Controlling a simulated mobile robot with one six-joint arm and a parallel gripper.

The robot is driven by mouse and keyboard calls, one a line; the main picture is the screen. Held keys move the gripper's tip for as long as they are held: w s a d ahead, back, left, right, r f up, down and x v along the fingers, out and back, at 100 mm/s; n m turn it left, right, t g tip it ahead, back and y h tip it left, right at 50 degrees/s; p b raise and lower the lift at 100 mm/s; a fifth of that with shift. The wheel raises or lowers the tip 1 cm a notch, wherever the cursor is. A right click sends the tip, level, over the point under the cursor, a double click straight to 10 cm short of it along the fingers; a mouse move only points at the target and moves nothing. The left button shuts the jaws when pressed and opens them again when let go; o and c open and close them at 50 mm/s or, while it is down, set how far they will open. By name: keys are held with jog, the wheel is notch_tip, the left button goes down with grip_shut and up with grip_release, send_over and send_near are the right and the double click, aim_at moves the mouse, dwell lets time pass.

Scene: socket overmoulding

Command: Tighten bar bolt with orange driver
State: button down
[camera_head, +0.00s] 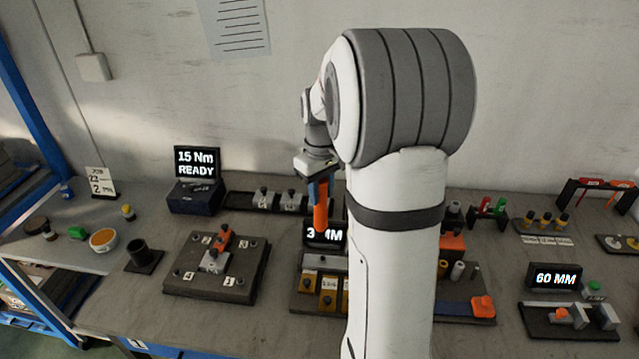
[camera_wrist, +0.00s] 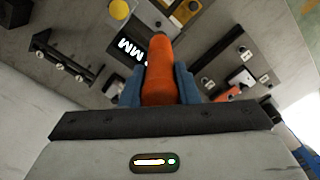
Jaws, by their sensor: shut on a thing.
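My gripper (camera_head: 318,180) is shut on the orange driver (camera_head: 320,208), which hangs roughly upright with its lower end above the bench. The driver also shows in the wrist view (camera_wrist: 158,75), between the blue fingers. Below and left of it on the bench is a dark fixture plate (camera_head: 190,277) with numbered corners, a grey block (camera_head: 214,261) and an orange part (camera_head: 222,238). Just below the driver is a station with yellow blocks (camera_head: 327,300) and a grey bar (camera_head: 322,263) across them. I cannot tell which bolt is the bar bolt. My arm hides part of that station.
A display reading 15 Nm READY (camera_head: 197,163) stands at the back left, and one reading 60 MM (camera_head: 555,277) at the right. A bowl (camera_head: 103,240) and a black cup (camera_head: 143,255) stand at the left. Bare bench lies in front of the fixture plate.

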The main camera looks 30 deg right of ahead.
aim_at(324, 210)
jog(key=shift+s+d+r, duration=0.1)
jog(key=shift+d, duration=0.15)
jog(key=shift+s+f+b, duration=0.15)
jog(key=shift+f+b, duration=0.2)
jog(key=shift+f, duration=0.1)
jog(key=shift+f+b, duration=2.2)
jog(key=shift+f, duration=1)
jog(key=shift+s+f+b, duration=0.1)
jog(key=shift+f+b, duration=0.8)
jog(key=shift+f, duration=0.6)
jog(key=shift+r, duration=0.2)
dwell(1.1)
jog(key=shift+r+p, duration=1.9)
jog(key=shift+r, duration=0.55)
